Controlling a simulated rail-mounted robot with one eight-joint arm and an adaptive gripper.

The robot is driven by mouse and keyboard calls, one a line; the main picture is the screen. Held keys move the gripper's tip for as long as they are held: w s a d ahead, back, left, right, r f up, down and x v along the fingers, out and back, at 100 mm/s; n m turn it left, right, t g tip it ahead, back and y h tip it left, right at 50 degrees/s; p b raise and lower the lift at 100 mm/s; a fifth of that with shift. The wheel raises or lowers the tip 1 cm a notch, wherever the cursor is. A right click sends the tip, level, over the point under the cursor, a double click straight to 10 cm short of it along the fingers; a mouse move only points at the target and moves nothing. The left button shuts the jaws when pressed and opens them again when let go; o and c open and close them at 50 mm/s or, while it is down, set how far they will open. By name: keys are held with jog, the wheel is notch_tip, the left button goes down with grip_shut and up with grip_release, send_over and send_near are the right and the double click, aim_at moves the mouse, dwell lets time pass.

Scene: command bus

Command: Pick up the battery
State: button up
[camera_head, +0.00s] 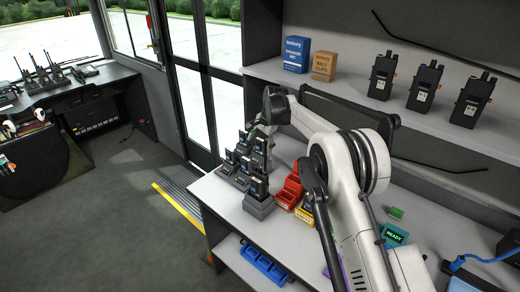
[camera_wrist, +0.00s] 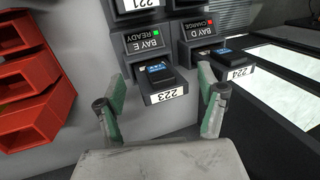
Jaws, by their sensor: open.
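Several dark batteries sit in a bank of grey charger bays (camera_head: 262,207) on the workbench (camera_head: 228,205). In the wrist view, the battery (camera_wrist: 158,73) labelled 223 sits in Bay E, marked READY with a green light. To its right, the battery (camera_wrist: 216,58) labelled 224 sits in Bay D, marked CHARGE with a red light. My gripper (camera_wrist: 161,76) is open and empty. Its green-padded fingers stand apart on either side of battery 223 in the picture; I cannot tell whether they touch anything. In the head view my arm's wrist is above the bank and the fingers are hard to make out.
Red bins (camera_wrist: 30,100) stand beside the chargers. Radios (camera_head: 382,75) and blue and orange boxes (camera_head: 297,53) stand on the shelf above.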

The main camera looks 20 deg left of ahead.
jog(key=shift+f, duration=0.1)
jog(key=c, duration=1.7)
jog(key=shift+r, duration=0.45)
notch_tip(320, 180, up, 4)
jog(key=shift+f+b, duration=0.25)
jog(key=shift+b, duration=0.1)
grip_shut()
jog(key=s+a+r+b, duration=0.1)
jog(key=s+a+r, duration=0.4)
jog(key=s, duration=0.5)
jog(key=shift+s+a+r, duration=0.2)
jog(key=shift+r, duration=0.6)
